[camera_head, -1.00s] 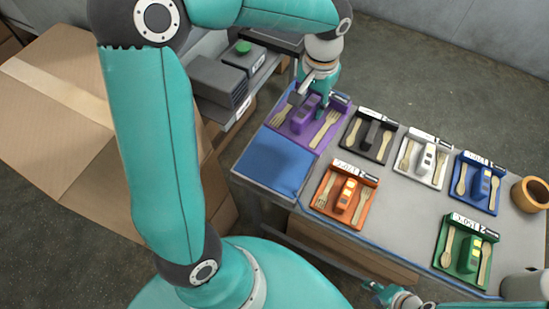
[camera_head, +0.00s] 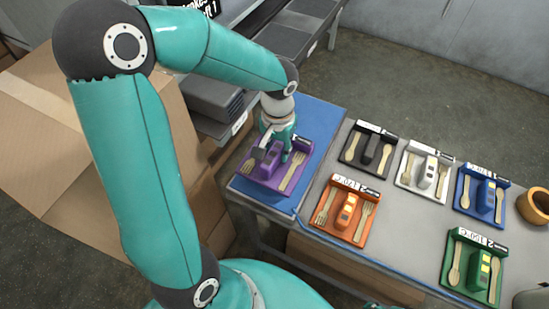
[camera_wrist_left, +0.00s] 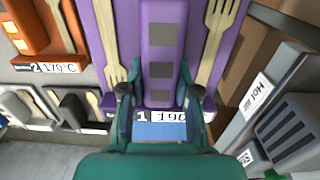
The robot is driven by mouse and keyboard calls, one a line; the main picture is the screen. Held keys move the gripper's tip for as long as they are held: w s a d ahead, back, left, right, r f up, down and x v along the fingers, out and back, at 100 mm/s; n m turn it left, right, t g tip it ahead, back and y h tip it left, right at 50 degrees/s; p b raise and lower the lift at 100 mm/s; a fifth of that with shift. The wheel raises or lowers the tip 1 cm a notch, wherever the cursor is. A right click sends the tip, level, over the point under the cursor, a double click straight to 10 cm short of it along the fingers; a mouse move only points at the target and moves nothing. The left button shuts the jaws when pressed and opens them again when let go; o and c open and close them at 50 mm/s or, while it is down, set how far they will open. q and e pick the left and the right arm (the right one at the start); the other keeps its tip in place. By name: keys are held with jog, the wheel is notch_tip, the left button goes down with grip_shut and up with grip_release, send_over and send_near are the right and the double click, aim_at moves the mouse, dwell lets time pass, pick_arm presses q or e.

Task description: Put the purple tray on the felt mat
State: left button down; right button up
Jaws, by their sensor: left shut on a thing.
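The purple tray (camera_head: 294,171) is over the near part of the blue felt mat (camera_head: 318,117) in the head view, roughly level. Whether it touches the mat or hangs just above it, I cannot tell. It carries a purple block with grey squares, a wooden fork and another wooden utensil. My left gripper (camera_head: 270,151) is above the tray and shut on its middle block. In the left wrist view, the gripper's fingers (camera_wrist_left: 160,100) stand either side of the purple tray's block (camera_wrist_left: 160,45), and a label with a 1 shows between them. My right gripper does not show.
Black (camera_head: 352,160), white (camera_head: 410,182), orange (camera_head: 324,222), blue (camera_head: 465,208) and green (camera_head: 458,287) trays stand on the grey table to the right. A wooden cup (camera_head: 535,206) is at the right edge. Grey units and cardboard boxes (camera_head: 35,165) flank the left.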

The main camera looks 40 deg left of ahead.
aim_at(277, 146)
pick_arm(q)
jog(key=shift+f, duration=2.65)
jog(key=shift+f, duration=0.1)
jog(key=c, duration=0.8)
grip_release()
jog(key=shift+c, duration=0.2)
notch_tip(277, 146, up, 12)
jog(key=shift+r, duration=0.15)
